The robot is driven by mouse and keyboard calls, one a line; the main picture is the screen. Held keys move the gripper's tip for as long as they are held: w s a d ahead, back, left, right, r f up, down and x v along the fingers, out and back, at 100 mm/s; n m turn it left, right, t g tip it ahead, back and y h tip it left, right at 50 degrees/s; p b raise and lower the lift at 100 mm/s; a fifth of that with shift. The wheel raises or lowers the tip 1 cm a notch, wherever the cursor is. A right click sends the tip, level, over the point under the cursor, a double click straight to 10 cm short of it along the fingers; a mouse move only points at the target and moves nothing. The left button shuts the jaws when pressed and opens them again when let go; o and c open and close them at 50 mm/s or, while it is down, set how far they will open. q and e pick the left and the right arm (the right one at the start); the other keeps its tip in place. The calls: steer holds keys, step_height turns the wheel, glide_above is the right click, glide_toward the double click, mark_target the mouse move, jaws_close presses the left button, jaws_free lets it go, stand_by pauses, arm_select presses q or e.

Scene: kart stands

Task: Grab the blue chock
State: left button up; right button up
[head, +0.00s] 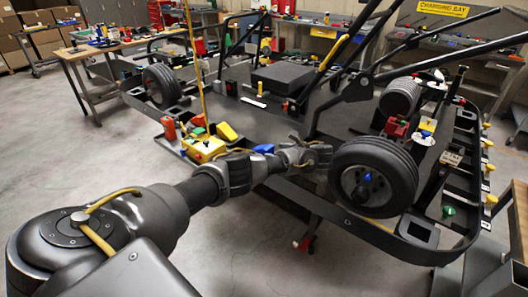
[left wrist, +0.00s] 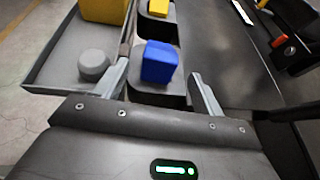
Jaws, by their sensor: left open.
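The blue chock (left wrist: 160,62) sits in a dark holder on the kart's side, in the middle of the left wrist view. Its top also shows in the head view (head: 263,148), just left of my gripper. My left gripper (head: 308,155) is open and empty; in the left wrist view its two fingers (left wrist: 160,82) stand on either side of the chock's near end, with gaps showing. I cannot tell how far the fingertips are from it in depth. My right gripper is not in view.
A yellow chock (head: 227,132) is beyond the blue one. A grey tray (left wrist: 58,62) with a grey round knob (left wrist: 93,64) and a yellow box (head: 203,148) lies to the left. The kart wheel (head: 373,177) is close right of my gripper. Open floor lies at left.

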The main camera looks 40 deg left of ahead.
mark_target(271, 150)
arm_select(q)
steer(key=x, duration=0.5)
steer(key=shift+a, duration=0.15)
steer(key=c, duration=1.1)
